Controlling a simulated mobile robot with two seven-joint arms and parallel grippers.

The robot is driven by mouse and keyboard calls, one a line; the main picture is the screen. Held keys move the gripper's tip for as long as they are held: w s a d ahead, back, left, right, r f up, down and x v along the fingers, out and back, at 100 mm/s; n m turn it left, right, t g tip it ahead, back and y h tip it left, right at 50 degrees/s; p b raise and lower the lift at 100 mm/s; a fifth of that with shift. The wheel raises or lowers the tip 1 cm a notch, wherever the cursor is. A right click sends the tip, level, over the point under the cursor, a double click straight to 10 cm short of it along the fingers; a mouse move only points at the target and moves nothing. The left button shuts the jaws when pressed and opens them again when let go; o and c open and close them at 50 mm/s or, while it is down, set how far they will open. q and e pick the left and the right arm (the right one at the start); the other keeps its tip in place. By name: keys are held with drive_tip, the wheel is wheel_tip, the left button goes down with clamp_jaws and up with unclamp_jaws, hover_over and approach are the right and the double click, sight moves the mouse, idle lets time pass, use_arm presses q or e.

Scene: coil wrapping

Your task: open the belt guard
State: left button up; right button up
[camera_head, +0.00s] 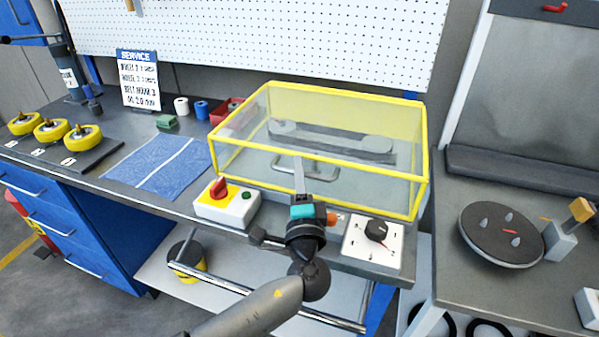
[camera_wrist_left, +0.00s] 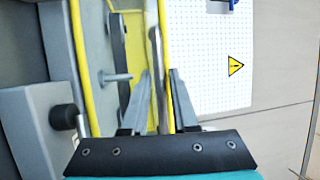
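The belt guard (camera_head: 424,150) is a clear box with a yellow frame on the workbench, standing closed over a grey belt and pulleys (camera_head: 335,140). Its grey bar handle (camera_head: 312,160) is on the front side. My left gripper (camera_head: 298,165) is at the front of the guard, its fingers pointing up at the left part of the handle. In the left wrist view, the fingers (camera_wrist_left: 162,72) stand apart, with a grey bar (camera_wrist_left: 155,45) and a yellow frame edge (camera_wrist_left: 165,30) showing between them. Contact with the handle cannot be told. My right gripper is out of view.
A switch box with a red knob (camera_head: 219,190) and a dial box (camera_head: 378,231) flank my left wrist at the bench front. A blue cloth (camera_head: 160,163) and yellow wheels (camera_head: 82,138) lie left. A pegboard (camera_head: 250,35) stands behind; a round turntable (camera_head: 500,248) is right.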

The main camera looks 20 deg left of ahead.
use_arm(q)
clamp_jaws()
drive_tip(key=shift+f, duration=0.1)
idle(1.2)
